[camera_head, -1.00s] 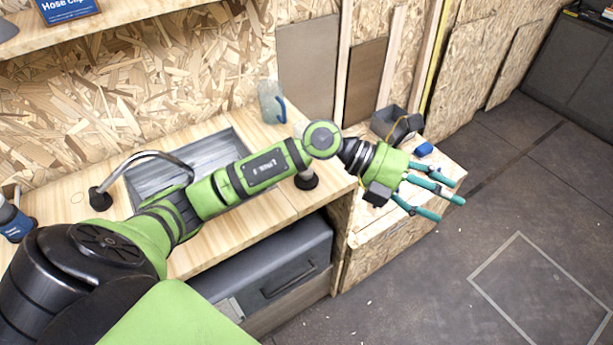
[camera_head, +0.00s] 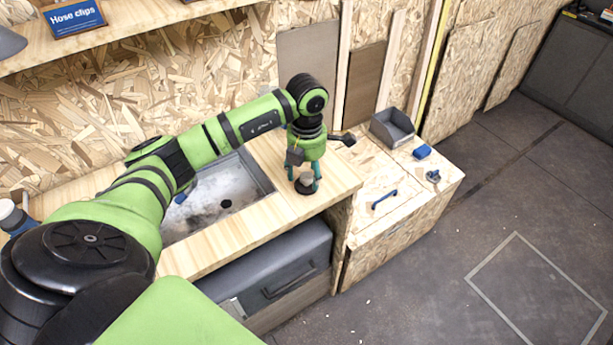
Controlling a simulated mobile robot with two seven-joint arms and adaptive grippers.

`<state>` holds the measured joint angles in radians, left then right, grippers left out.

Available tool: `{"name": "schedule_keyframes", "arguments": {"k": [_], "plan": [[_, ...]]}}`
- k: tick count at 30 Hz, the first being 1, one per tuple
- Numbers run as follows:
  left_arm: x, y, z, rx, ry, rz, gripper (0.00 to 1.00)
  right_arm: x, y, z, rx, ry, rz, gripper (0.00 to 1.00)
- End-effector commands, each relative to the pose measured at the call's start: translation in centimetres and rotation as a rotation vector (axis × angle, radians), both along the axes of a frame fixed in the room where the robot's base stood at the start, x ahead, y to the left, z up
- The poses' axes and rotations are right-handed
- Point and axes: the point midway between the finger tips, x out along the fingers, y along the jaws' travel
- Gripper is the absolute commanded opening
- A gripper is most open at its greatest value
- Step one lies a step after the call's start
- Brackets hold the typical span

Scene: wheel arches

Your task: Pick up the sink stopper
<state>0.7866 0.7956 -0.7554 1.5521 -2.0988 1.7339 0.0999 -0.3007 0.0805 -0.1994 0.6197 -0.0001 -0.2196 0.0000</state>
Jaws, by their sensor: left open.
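A dark round piece with a paler knob on top, which looks like the sink stopper (camera_head: 304,188), sits on the wooden counter just right of the sink. My left gripper (camera_head: 304,179) points down over it, open. Its teal fingers stand on either side of the knob; I cannot tell whether they touch it. The metal sink (camera_head: 240,188) shows its dark drain hole, and my left arm hides its left and back parts. My right gripper is not in view.
A lower wooden cabinet to the right carries a grey open bin (camera_head: 392,128), a blue block (camera_head: 422,152), a blue handle-like piece (camera_head: 385,198) and a small dark round item (camera_head: 433,176). A dark grey case (camera_head: 275,275) sits under the counter. The floor at right is clear.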

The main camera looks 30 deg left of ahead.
Motion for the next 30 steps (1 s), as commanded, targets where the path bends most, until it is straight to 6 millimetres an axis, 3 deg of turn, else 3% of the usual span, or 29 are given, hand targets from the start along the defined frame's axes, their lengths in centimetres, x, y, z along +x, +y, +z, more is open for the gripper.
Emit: {"name": "schedule_keyframes", "arguments": {"k": [4,11,14,15,16,30], "plan": [[0.0,0.0,-1.3,0.0,-0.001,0.0,0.6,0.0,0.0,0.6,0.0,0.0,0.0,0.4],[0.0,0.0,-1.6,0.0,-0.002,0.0,0.6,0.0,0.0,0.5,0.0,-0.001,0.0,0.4],[0.0,0.0,-1.6,-0.001,-0.002,0.0,0.24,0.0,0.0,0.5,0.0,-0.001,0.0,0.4],[0.0,0.0,-1.6,-0.001,-0.002,-0.001,0.08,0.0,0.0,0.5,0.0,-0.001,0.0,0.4],[0.0,0.0,-1.6,-0.001,-0.002,-0.001,0.0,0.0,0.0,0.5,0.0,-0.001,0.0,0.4],[0.1,0.0,-1.0,-0.001,-0.005,-0.001,0.0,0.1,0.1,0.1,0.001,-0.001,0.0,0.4]]}}
